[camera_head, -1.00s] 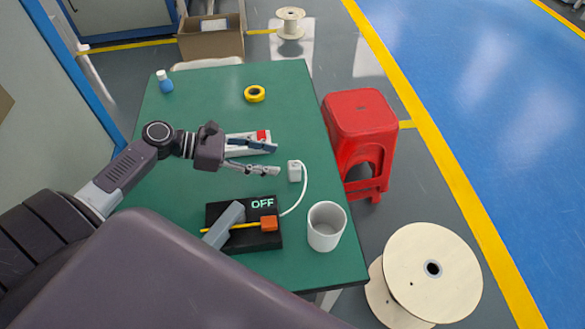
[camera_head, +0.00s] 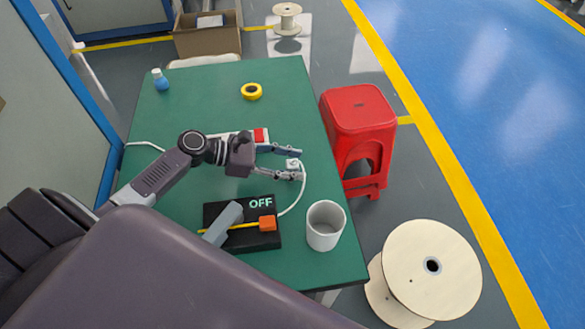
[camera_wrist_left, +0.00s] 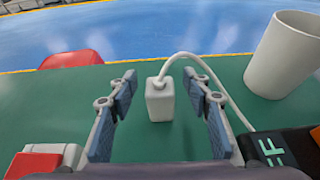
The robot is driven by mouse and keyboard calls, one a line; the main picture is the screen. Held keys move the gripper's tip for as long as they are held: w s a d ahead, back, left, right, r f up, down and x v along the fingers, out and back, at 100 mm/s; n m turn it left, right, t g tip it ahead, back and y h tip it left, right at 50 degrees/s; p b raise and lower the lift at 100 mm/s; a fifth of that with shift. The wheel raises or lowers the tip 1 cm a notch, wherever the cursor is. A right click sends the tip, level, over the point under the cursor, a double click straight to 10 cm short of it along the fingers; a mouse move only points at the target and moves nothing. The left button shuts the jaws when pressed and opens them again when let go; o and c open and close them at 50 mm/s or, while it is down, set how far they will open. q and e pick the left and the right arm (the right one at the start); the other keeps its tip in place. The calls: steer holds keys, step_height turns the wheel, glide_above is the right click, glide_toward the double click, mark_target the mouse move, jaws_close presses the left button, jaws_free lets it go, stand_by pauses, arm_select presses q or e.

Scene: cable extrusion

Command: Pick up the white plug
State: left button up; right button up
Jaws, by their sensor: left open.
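The white plug (camera_head: 292,163) stands upright on the green table near its right edge, with a white cable running from its top to the black device marked OFF (camera_head: 262,240). In the left wrist view the plug (camera_wrist_left: 159,100) is in the middle, ahead of and between the open fingers, with a gap on both sides. My left gripper (camera_head: 295,164) is open and reaches the plug from the left, one finger on each side of it. In the left wrist view the gripper (camera_wrist_left: 160,90) holds nothing. My right gripper does not show.
A white cup (camera_head: 325,226) stands right of the black device. A white power strip with a red switch (camera_head: 260,135) lies behind my left gripper. Yellow tape (camera_head: 252,91) and a blue bottle (camera_head: 160,80) are farther back on the table (camera_head: 200,100). A red stool (camera_head: 358,115) stands at right.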

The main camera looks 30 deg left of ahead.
arm_select(q)
steer(key=shift+c, duration=0.3)
jaws_close()
steer(key=shift+r, duration=0.1)
